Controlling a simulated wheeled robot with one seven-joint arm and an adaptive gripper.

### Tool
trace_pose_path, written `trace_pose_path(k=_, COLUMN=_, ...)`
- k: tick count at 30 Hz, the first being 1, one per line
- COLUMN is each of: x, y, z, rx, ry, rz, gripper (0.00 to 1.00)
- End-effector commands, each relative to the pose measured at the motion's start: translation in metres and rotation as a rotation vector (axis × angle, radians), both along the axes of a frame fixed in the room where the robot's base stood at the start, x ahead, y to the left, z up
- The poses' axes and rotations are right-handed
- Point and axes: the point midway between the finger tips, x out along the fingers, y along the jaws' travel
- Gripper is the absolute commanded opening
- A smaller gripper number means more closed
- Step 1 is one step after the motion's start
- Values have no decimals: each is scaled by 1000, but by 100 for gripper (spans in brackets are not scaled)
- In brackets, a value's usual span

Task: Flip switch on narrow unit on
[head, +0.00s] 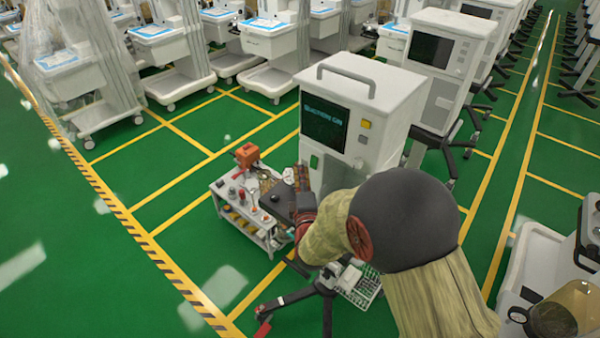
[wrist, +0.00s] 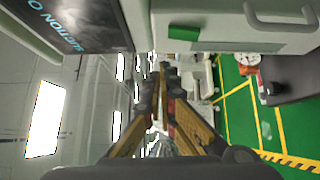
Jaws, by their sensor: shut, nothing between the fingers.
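The narrow unit (head: 372,105) is a tall white box with a grey top handle, in the middle of the head view. Its dark screen (head: 325,122) reads "SUCTION ON". A small green rectangular piece (head: 313,161), which looks like the switch, sits on its front below the screen. The green piece (wrist: 183,33) also shows in the wrist view, with part of the screen (wrist: 80,25) at upper left. My gripper (wrist: 163,68) is shut and empty, its fingertips apart from the green piece in the picture. My arm covers the unit's lower front in the head view.
A small trolley (head: 216,187) with tools and an orange device (head: 246,155) stands left of the unit. Another white unit (head: 447,72) is behind it at right. Draped carts fill the back left. Green floor with yellow lines is open at left.

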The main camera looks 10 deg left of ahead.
Motion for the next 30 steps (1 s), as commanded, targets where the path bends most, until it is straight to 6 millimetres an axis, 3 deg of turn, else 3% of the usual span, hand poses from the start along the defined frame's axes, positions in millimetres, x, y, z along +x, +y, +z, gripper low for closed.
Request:
trace_pose_path(k=15, x=-73, y=-19, z=9, rx=1, ry=0, rz=0, gripper=0)
trace_pose_path(k=30, x=-81, y=-22, z=9, rx=0, ry=0, rz=-2, gripper=0)
